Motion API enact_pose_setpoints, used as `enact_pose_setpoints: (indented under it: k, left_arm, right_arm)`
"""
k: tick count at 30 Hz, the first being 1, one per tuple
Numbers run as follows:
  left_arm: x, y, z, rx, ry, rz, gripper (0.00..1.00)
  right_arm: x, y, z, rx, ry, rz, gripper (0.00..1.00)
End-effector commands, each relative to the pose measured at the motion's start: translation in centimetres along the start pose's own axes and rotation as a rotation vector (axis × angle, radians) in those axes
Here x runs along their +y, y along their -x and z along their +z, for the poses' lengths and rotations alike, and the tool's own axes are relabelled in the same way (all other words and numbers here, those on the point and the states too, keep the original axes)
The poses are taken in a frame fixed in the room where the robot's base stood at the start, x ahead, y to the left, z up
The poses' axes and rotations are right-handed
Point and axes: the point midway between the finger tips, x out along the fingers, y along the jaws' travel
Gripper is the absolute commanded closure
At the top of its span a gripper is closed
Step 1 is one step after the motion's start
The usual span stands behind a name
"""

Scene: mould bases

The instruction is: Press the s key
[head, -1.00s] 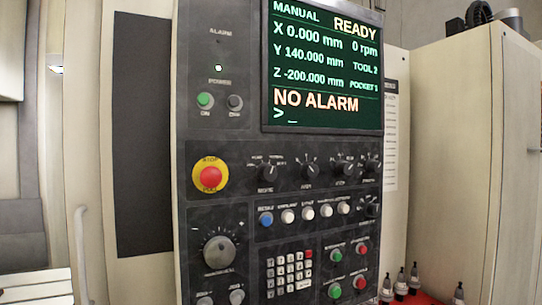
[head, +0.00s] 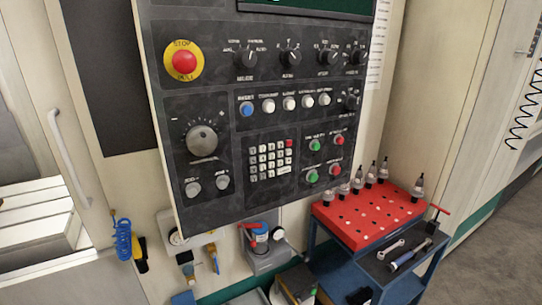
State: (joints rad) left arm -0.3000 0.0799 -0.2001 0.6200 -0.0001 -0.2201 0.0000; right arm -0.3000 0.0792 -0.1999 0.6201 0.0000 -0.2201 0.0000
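The machine's control panel (head: 215,110) fills the middle of the head view. Its small keypad (head: 268,160) sits low on the panel, with rows of pale keys and one red key at the top right. The key labels are too small to read, so I cannot tell which is the s key. Neither of my grippers is in view.
A red emergency stop button (head: 184,62) and a dial (head: 202,140) are left of the keypad. Green and red buttons (head: 314,145) are right of it. A blue cart with a red tool tray (head: 345,228) stands at the lower right. A door handle (head: 68,155) is at left.

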Motion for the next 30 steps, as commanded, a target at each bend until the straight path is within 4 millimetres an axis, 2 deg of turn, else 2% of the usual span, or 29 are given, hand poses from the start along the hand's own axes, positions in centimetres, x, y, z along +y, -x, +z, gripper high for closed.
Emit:
enact_pose_setpoints:
  k: [5,11,30]
  left_arm:
    - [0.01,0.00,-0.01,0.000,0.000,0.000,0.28]
    - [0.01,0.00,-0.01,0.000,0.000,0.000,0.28]
    - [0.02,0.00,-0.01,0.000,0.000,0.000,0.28]
  right_arm:
    - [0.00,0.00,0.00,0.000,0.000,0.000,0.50]
    - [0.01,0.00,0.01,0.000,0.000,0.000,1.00]
    - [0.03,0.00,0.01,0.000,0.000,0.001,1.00]
